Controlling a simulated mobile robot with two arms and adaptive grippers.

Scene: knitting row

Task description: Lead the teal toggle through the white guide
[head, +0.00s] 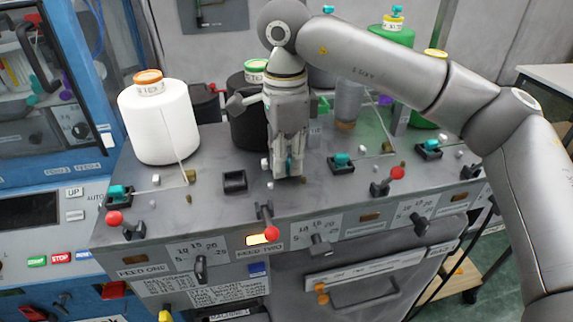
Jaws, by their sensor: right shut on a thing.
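My right gripper (289,174) points down over the grey machine top, in front of the black cone of yarn. It is shut on the teal toggle (289,162), of which only a narrow strip shows between the fingers. A small white piece (264,163), which looks like the white guide, is just left of the fingers. Whether the toggle's thread runs through it cannot be made out. An empty black holder (235,181) sits further left on the machine top. My left gripper is not in view.
A white yarn cone (160,122) stands at the left, with another teal toggle (118,195) in its holder in front. A third teal toggle (342,160) sits right of my gripper. Red-knobbed levers (268,233) line the front edge. A black cone (246,112) stands behind my gripper.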

